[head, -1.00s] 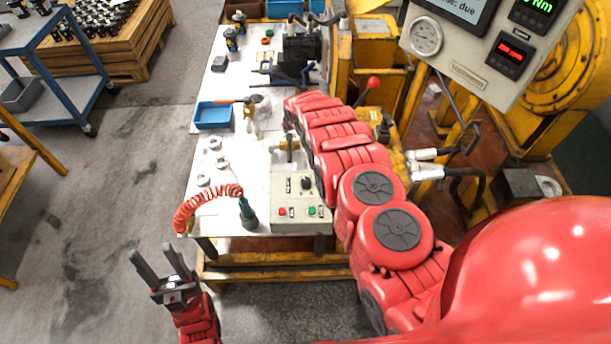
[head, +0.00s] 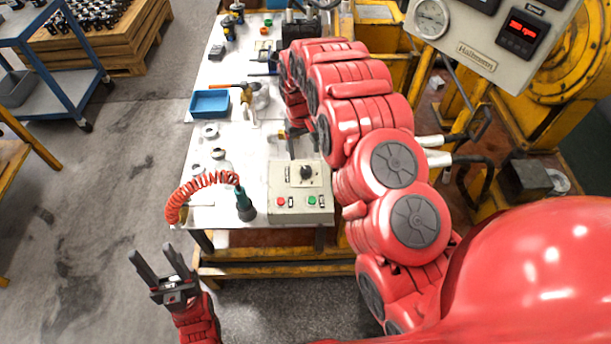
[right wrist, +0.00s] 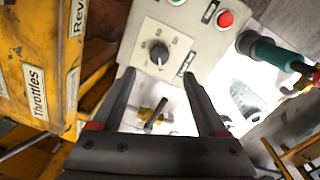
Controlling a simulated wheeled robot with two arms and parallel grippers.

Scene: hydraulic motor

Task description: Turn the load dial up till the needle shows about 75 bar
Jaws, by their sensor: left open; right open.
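The load dial is a black knob (head: 306,173) on the top of a pale control box (head: 283,176). In the right wrist view the knob (right wrist: 158,54) has a printed scale around it. My right gripper (right wrist: 158,76) is open and empty; the knob appears just beyond its fingertips, between their lines, with no contact visible. In the head view my arm partly hides this gripper. The round gauge (head: 431,18) is on the grey panel at the upper right; its needle is too small to read. My left gripper (head: 158,262) is open and empty, left of the bench.
The box also carries a red button (head: 281,202) and a green button (head: 312,201). A green-handled tool (head: 244,204) with a coiled red hose stands left of it. A blue tray (head: 210,102) and several metal rings lie on the white bench (head: 240,160).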

